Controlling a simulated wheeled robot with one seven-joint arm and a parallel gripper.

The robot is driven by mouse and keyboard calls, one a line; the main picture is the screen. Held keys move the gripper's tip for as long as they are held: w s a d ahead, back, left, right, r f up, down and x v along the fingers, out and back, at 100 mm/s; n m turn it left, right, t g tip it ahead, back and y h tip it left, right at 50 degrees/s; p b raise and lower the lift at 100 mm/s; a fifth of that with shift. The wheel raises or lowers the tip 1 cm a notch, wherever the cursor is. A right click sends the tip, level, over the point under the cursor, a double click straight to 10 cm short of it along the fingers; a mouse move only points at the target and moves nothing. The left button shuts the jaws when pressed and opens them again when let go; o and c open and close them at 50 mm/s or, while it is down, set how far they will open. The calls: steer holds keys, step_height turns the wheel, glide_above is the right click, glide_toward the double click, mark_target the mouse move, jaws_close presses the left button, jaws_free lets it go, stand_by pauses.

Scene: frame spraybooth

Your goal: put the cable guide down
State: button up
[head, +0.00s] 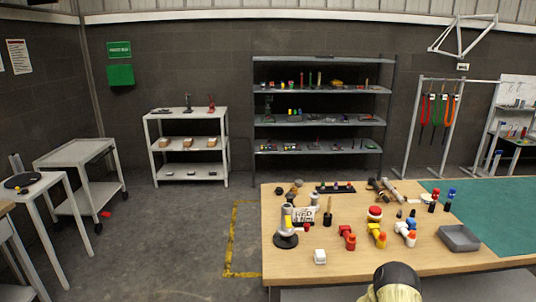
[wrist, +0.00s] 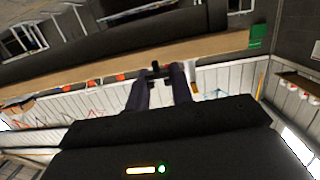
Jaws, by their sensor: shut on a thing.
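In the wrist view my gripper (wrist: 160,76) shows its two dark fingers reaching away from the camera. It is shut on a small black piece (wrist: 156,68), which sits between the fingertips and sticks out a little past them. I take this piece to be the cable guide; its full shape is too small and dark to tell. The held piece looks clear of any surface. I cannot make out my gripper or the cable guide in the head view.
A wooden workbench (head: 290,262) carries many small parts, a grey tray (head: 459,238) and a green mat (head: 505,215). Behind stand a loaded shelf unit (head: 322,94) and a white three-tier rack (head: 189,127). A white cart (head: 76,153) is at left. Floor between is open.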

steer(key=s, duration=0.1)
steer(key=s+r, duration=0.2)
steer(key=shift+s+a, duration=0.1)
steer(key=shift+s, duration=0.3)
steer(key=s+f, duration=0.4)
steer(key=f, duration=0.1)
steer(key=shift+s+f, duration=0.2)
steer(key=shift+f, duration=0.05)
steer(key=shift+a, duration=0.1)
